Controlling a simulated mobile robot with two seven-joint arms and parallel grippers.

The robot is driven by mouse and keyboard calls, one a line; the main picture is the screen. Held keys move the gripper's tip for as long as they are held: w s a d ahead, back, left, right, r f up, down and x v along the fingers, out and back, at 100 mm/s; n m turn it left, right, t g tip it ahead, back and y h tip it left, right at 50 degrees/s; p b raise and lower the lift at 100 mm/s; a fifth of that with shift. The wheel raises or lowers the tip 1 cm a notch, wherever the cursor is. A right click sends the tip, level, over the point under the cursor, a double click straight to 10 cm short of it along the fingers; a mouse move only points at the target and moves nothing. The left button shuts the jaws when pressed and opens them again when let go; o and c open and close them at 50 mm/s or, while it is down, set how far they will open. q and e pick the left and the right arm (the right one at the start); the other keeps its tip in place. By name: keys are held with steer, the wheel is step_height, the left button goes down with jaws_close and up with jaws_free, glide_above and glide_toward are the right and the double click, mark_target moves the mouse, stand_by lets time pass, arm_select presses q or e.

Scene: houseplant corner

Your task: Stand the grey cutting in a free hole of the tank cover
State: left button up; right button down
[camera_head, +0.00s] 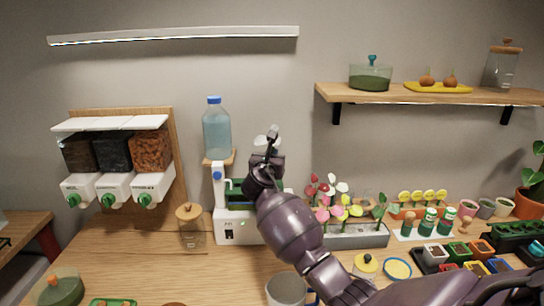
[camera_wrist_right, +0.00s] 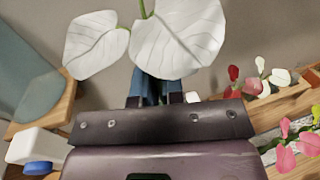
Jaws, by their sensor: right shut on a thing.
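The grey cutting (camera_head: 261,140) has pale grey leaves and is held up in front of the wall. In the right wrist view its two broad leaves (camera_wrist_right: 180,38) and a bit of green stem show above my fingers, with a dark blue part between them. My right gripper (camera_head: 270,148) is shut on the cutting, above the white tank unit (camera_head: 232,228). A green piece (camera_head: 236,187) shows at the top of the unit. My forearm hides most of the tank cover, so its holes cannot be made out. My left gripper is out of view.
A blue-capped water bottle (camera_head: 216,132) stands on the unit's left side, close to my gripper. A planter of flowers (camera_head: 356,237) is to the right. A glass jar (camera_head: 191,228) and a dispenser rack (camera_head: 115,160) are to the left. A mug (camera_head: 284,290) stands in front.

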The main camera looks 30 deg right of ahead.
steer(key=shift+f+b, duration=0.4)
steer(key=shift+f, duration=0.3)
steer(key=shift+r, duration=0.25)
steer(key=shift+p, duration=0.55)
steer(key=shift+p, duration=0.65)
steer(key=shift+f+b, duration=1.05)
steer(key=shift+f, duration=1.35)
stand_by(0.6)
